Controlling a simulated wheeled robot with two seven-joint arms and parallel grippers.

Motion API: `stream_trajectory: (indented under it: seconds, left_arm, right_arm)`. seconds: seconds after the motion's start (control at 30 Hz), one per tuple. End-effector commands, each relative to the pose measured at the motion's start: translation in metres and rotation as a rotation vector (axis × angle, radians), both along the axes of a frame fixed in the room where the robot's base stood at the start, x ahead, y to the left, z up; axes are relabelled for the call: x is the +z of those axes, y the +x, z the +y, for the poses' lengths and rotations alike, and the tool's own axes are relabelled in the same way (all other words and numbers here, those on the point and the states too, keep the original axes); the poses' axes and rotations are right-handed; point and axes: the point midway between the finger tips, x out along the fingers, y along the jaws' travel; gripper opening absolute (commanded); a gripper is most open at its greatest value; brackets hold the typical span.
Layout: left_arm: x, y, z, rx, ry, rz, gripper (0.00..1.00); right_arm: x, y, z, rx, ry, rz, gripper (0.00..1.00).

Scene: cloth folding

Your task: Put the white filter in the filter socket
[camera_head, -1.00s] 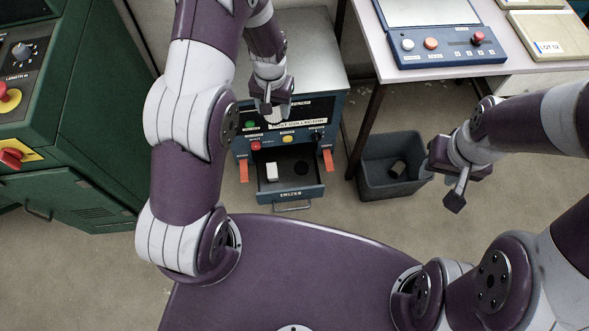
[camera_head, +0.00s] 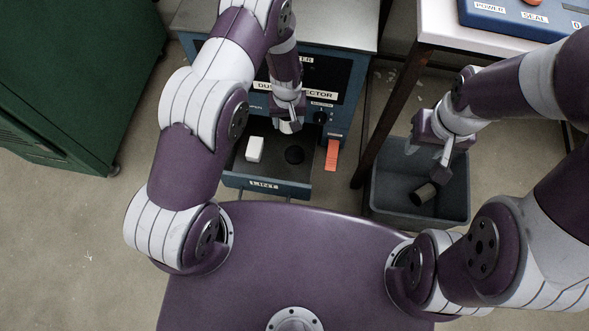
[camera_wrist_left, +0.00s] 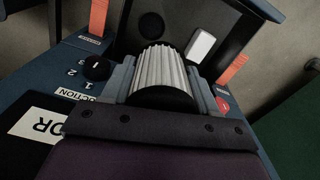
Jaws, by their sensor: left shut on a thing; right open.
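My left gripper (camera_head: 289,122) is shut on the white filter (camera_wrist_left: 160,70), a pleated cylinder with a dark end, in the left wrist view. In the head view the gripper mostly hides the filter. The gripper is above the rear of the open drawer (camera_head: 268,187) of the dust collector. The filter socket (camera_head: 294,155), a dark round opening in the drawer floor, also shows beyond the filter in the left wrist view (camera_wrist_left: 151,24). The filter is apart from it. My right gripper (camera_head: 443,158) is open and empty over the grey bin.
A white block (camera_head: 254,149) stands in the drawer, left of the socket. A dark cylinder (camera_head: 424,194) lies in the grey bin (camera_head: 388,208). An orange latch (camera_head: 332,155) hangs beside the drawer. A table (camera_head: 437,25) stands right; a green machine (camera_head: 75,75) stands left.

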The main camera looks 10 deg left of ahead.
Motion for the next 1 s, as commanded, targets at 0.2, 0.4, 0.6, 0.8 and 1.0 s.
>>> stream_trajectory:
  seconds: [0.2,0.4,0.6,0.8,1.0]
  left_arm:
    - [-0.1,0.02,-0.015,0.309,0.0,-0.001,0.27]
    - [-0.13,0.021,-0.015,0.351,0.0,-0.001,0.27]
    - [-0.18,0.021,-0.014,0.356,0.0,0.0,0.27]
    - [-0.204,0.021,-0.014,0.355,0.0,0.0,0.27]
    - [-0.233,0.021,-0.014,0.355,0.0,-0.002,0.27]
  right_arm:
    - [-0.073,0.001,0.0,0.0,0.0,-0.002,0.43]
    - [-0.095,0.001,0.0,0.0,0.0,-0.002,0.43]
    - [-0.126,0.001,0.0,0.0,0.0,-0.002,0.43]
    - [-0.139,0.001,0.0,0.0,0.0,-0.002,0.43]
    - [-0.157,0.0,0.0,0.0,0.0,-0.001,0.43]
